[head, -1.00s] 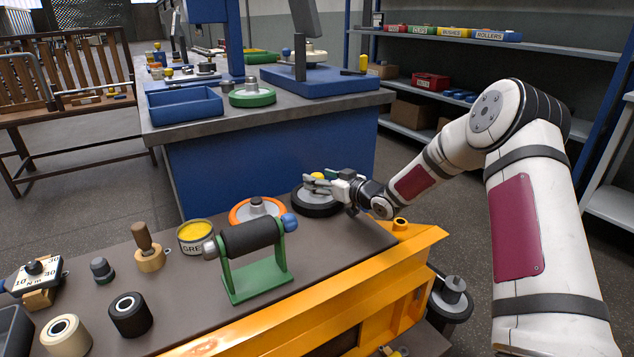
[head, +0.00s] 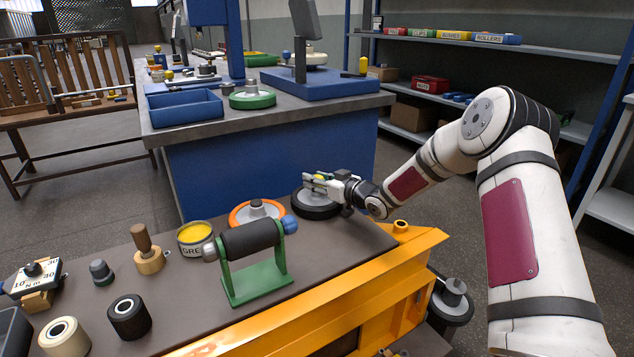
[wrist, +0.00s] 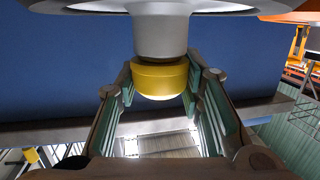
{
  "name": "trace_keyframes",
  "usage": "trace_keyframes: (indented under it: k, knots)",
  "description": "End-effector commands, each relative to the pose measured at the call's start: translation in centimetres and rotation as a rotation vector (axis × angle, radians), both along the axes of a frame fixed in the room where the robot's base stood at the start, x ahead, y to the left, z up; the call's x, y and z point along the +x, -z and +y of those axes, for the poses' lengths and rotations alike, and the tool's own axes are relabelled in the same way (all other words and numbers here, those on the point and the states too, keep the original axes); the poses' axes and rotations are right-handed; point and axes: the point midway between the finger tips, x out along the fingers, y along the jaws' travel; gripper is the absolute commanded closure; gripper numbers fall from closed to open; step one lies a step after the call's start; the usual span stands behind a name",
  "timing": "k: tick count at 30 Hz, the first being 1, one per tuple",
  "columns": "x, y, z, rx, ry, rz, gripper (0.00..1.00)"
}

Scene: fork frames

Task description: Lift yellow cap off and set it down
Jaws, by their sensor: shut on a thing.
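The yellow cap (wrist: 160,80) sits on the end of the grey hub (wrist: 160,35) of a wheel, touching it with no gap visible in the wrist view. In the head view this is the black-rimmed wheel (head: 316,212) lying flat at the bench's far right corner. My gripper (head: 313,181) is level with the top of the hub there. In the wrist view its green-padded fingers stand on both sides of the cap, shut on it. In the head view the fingers hide most of the cap.
An orange-rimmed wheel (head: 241,214) lies left of the black one. A green roller stand (head: 256,286) and a grease tin (head: 194,234) stand nearer. Bare bench top (head: 340,243) shows in front of the black wheel. A blue workbench (head: 270,165) stands behind.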

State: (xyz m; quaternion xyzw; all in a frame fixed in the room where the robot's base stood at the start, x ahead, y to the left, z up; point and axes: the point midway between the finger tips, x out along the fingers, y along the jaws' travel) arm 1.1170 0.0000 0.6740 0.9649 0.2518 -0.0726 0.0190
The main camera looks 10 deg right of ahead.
Motion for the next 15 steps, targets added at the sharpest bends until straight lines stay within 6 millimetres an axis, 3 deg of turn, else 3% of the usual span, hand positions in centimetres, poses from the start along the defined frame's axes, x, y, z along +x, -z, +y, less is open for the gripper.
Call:
trace_keyframes:
  k: [15]
  knots:
    - [0.0, -1.7, 0.0, 0.000, 0.000, -0.001, 1.00]
